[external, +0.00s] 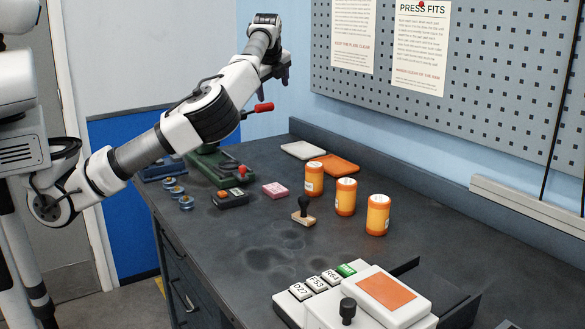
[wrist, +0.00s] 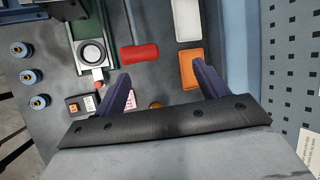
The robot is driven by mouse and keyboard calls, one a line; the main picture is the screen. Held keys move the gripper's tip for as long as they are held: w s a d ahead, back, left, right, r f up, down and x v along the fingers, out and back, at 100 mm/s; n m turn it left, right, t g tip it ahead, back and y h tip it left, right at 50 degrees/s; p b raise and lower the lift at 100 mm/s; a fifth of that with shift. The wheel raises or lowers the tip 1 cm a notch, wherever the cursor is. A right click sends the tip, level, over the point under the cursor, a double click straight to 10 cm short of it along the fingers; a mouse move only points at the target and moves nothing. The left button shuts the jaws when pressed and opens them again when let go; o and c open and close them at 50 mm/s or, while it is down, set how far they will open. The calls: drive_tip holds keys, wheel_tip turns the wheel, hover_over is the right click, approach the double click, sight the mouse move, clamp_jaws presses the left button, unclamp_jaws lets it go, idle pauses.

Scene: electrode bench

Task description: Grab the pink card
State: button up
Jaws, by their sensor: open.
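The pink card (external: 275,190) lies flat on the dark bench in the external view, between a small dark box and the wooden-based stamp. In the wrist view the pink card (wrist: 90,102) shows only as a small patch, partly hidden by my left finger. My gripper (external: 284,76) is high above the back of the bench in the external view, well clear of the card. In the wrist view my gripper (wrist: 163,84) has its two purple fingers spread wide, with nothing held between them.
A green press (external: 207,166) with a raised red-handled lever (external: 264,107) stands left of the card. A dark box (external: 230,199), a stamp (external: 303,211) and orange jars (external: 345,197) are near it. White (external: 303,151) and orange (external: 340,164) pads lie behind. Bench front-left is clear.

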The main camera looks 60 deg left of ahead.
drive_tip(key=s+d+f+m+g+h, duration=0.2)
drive_tip(key=s+d+f+g+h, duration=0.25)
drive_tip(key=d+f, duration=0.65)
drive_tip(key=p, duration=0.1)
hover_over(276, 190)
drive_tip(key=shift+t+h, duration=0.25)
drive_tip(key=shift+h, duration=0.1)
drive_tip(key=f, duration=0.9)
drive_tip(key=shift+s+d, duration=0.15)
drive_tip(key=shift+d, duration=0.1)
drive_tip(key=shift+a+f+p, duration=0.1)
drive_tip(key=shift+f+p, duration=0.95)
drive_tip(key=shift+f, duration=2.15)
drive_tip(key=c, duration=1.1)
drive_tip(key=shift+r, duration=0.15)
